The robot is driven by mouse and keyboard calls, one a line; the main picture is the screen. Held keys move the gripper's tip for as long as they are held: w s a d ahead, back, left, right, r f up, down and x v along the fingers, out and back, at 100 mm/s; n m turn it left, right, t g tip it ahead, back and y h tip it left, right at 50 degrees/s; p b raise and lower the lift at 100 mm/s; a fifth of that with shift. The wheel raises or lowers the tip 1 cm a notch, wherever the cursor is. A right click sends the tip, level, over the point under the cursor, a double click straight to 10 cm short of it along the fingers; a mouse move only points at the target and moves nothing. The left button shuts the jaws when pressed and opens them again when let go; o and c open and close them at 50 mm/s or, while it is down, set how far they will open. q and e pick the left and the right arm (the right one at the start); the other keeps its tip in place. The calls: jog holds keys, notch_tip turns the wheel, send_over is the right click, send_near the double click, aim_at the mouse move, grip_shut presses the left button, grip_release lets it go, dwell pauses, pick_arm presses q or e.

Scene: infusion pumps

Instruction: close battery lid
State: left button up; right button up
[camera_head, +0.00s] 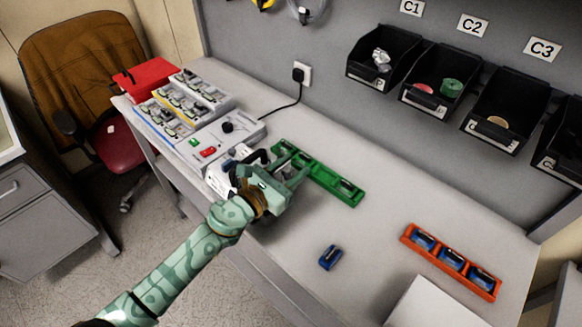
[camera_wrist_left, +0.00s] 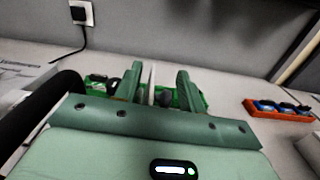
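A white infusion pump (camera_head: 217,181) with a dark handle stands at the table's front edge, partly hidden by my left gripper. My left gripper (camera_head: 292,176) is over the table just right of the pump. In the left wrist view, its two green fingers (camera_wrist_left: 157,88) stand apart. A thin pale upright plate (camera_wrist_left: 151,84), perhaps the battery lid, shows edge-on between them, nearer the left finger. I cannot tell whether it touches a finger. The lid's hinge and the battery bay cannot be made out. My right gripper is not in view.
A green tray (camera_head: 350,201) lies behind and right of the gripper. A blue battery (camera_head: 330,257) lies alone on the table. An orange tray (camera_head: 410,238) of blue batteries is at the right. A grey box (camera_head: 246,127) and a red case (camera_head: 150,73) stand at the left.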

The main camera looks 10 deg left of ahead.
pick_arm(q)
jog(key=shift+s+a, duration=0.3)
jog(key=b+v, duration=0.3)
jog(key=v, duration=1.2)
jog(key=shift+s+b, duration=0.25)
jog(key=shift+b, duration=0.05)
jog(key=shift+a+r, duration=0.1)
